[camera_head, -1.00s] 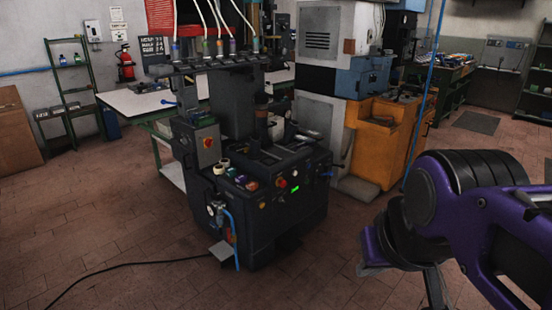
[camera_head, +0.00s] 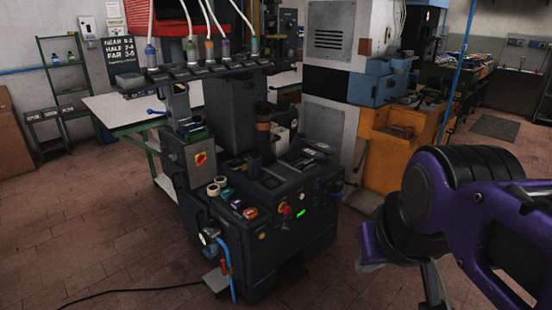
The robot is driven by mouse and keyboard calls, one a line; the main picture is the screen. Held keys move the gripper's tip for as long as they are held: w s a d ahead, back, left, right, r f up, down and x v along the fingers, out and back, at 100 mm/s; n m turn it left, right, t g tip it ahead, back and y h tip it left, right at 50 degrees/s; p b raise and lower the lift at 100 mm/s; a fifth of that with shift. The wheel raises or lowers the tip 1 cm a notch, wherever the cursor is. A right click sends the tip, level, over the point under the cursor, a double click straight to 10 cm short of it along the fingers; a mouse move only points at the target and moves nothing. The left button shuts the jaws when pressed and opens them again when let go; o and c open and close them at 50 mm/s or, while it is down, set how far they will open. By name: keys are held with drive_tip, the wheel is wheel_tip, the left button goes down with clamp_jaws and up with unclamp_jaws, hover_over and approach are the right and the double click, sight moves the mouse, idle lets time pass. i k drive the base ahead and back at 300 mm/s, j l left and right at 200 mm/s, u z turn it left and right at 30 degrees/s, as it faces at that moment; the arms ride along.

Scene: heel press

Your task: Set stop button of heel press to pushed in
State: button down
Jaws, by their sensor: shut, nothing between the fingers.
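The heel press (camera_head: 265,240) is a dark machine standing left of centre in the head view. A red round knob (camera_head: 284,208) sits on its front panel, beside a lit green display (camera_head: 301,213). A red and yellow switch (camera_head: 201,158) is on the grey box at its left. I cannot tell for certain which of the two is the stop button, or whether either is pushed in. My purple and black arm is at the right, apart from the press. My gripper's fingers cannot be made out in this view.
Open tiled floor (camera_head: 110,240) lies in front and left of the press. A black cable (camera_head: 130,291) runs along it to a foot pedal (camera_head: 216,280). A white-topped table (camera_head: 115,110) stands behind. An orange machine base (camera_head: 395,150) stands behind at right.

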sight(288, 210)
drive_tip(key=i+l, duration=0.1)
drive_tip(key=i, duration=0.45)
drive_tip(key=i+l+u, duration=0.1)
drive_tip(key=i, duration=0.5)
